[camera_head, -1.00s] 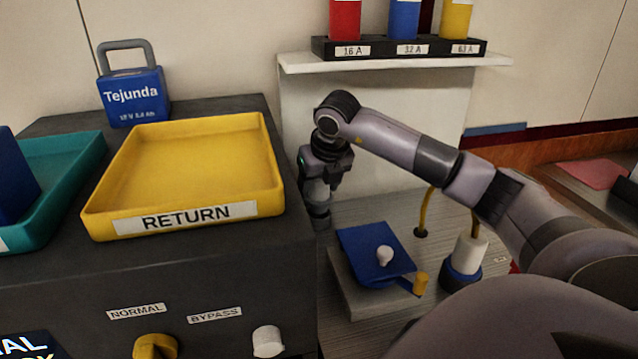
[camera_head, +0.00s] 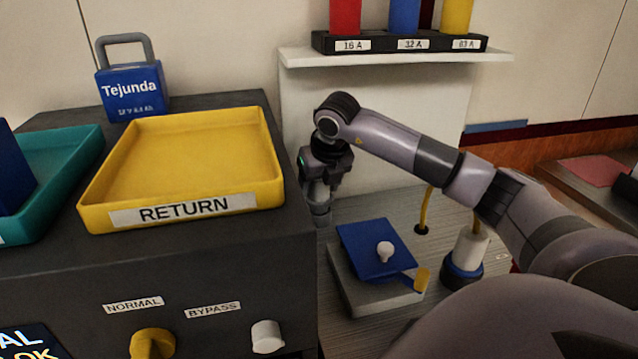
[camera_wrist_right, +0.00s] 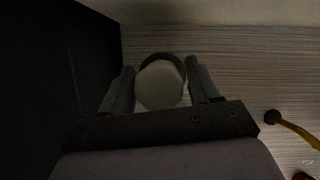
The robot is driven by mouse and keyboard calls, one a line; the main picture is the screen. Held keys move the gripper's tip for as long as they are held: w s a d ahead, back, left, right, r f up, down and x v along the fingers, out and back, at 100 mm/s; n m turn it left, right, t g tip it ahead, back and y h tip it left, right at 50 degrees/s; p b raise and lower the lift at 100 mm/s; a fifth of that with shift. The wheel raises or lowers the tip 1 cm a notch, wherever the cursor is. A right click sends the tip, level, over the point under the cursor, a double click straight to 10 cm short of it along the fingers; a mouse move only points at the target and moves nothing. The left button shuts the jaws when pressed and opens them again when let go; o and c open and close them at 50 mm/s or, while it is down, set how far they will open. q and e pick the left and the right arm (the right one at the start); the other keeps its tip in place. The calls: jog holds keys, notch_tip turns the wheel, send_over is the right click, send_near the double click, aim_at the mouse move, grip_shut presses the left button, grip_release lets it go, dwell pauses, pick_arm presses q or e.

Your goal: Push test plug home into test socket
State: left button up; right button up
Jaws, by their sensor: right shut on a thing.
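My right gripper (camera_head: 318,208) hangs low beside the right side of the dark cabinet, pointing down. In the right wrist view its two fingers (camera_wrist_right: 160,88) are shut on a pale round thing (camera_wrist_right: 160,86) with a dark ring behind its far edge. I cannot tell from its end face whether this is the test plug. The lower end of what it holds and any socket below it are hidden. A white cylinder (camera_head: 470,250) with a blue base and a yellow cord stands upright to the right. My left gripper is not in view.
A blue plate (camera_head: 368,245) with a white knob and yellow end lies on a grey block (camera_head: 350,290). A yellow RETURN tray (camera_head: 125,213) sits on the cabinet (camera_head: 250,255). A yellow cord (camera_head: 428,208) rises from a dark ring. A shelf (camera_head: 400,58) is behind.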

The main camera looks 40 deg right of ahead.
aim_at(325, 204)
jog(key=shift+f+b, duration=0.95)
jog(key=shift+f, duration=0.35)
jog(key=o, duration=1.2)
jog(key=shift+o, duration=0.2)
jog(key=v, duration=0.7)
jog(key=shift+r, duration=0.15)
jog(key=shift+s, duration=0.1)
